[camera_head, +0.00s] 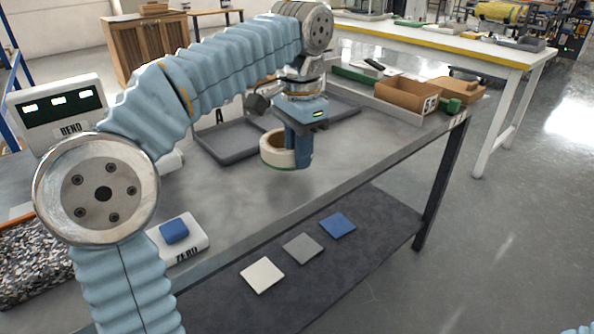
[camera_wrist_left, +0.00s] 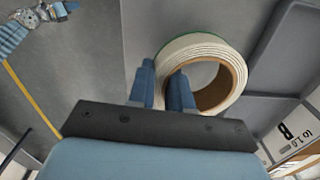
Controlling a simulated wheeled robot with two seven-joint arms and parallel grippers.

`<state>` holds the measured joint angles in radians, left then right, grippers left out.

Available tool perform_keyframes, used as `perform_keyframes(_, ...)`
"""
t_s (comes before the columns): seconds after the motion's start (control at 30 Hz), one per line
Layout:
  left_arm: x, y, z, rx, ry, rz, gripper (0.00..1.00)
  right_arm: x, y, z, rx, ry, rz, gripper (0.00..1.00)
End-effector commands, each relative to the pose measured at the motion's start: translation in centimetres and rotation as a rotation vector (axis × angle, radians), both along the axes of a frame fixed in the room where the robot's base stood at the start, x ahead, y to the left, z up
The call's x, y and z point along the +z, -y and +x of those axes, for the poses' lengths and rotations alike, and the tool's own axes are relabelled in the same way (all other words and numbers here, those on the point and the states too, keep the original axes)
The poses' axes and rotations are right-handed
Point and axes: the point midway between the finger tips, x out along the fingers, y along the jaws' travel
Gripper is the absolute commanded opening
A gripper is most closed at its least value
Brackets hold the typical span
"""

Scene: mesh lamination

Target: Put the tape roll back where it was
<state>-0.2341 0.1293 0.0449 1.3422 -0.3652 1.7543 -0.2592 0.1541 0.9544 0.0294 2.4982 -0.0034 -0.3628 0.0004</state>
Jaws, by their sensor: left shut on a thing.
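The tape roll (camera_head: 272,152) is cream with a brown core and a green edge. In the head view it is at my left gripper (camera_head: 299,160), over the front part of the grey table. My left gripper is shut on the roll's wall, one finger inside the ring and one outside. In the left wrist view the roll (camera_wrist_left: 222,50) shows beyond the fingers (camera_wrist_left: 163,88). Whether the roll touches the table is hard to tell. My right gripper is not in view.
A grey tray (camera_head: 232,160) marked A stands behind the roll, with another tray (camera_head: 346,110) to its right. A cardboard box (camera_head: 405,94) stands at the right end. A white ZERO block (camera_head: 190,245) with a blue pad is at the front left. The table's front middle is clear.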

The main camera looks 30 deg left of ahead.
Motion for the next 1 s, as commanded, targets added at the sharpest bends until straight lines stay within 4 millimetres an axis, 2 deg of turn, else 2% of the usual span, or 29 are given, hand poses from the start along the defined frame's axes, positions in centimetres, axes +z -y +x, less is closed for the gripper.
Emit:
perform_keyframes(0.1, -2.1, -0.1, -0.1, 0.002, -0.002, 0.000, 0.00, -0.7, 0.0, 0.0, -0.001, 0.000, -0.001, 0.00)
perform_keyframes(0.2, -3.2, -0.1, -0.1, 0.002, -0.002, 0.000, 0.00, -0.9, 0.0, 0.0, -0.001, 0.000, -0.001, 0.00)
perform_keyframes(0.6, -3.8, -0.1, 0.0, 0.003, 0.000, 0.000, 0.00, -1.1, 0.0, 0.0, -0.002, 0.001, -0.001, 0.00)
perform_keyframes(0.63, -3.7, 0.0, 0.0, 0.003, 0.000, 0.000, 0.22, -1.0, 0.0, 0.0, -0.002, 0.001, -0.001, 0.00)
perform_keyframes(0.77, -3.7, 0.0, 0.0, 0.003, -0.001, 0.000, 0.42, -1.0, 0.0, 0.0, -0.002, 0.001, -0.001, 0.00)
perform_keyframes(0.8, -3.7, 0.0, 0.0, 0.003, -0.001, 0.000, 0.45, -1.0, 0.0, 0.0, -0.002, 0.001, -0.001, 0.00)
perform_keyframes(1.0, -3.7, 0.0, 0.0, 0.003, -0.001, 0.000, 0.45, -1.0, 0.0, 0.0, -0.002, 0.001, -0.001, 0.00)
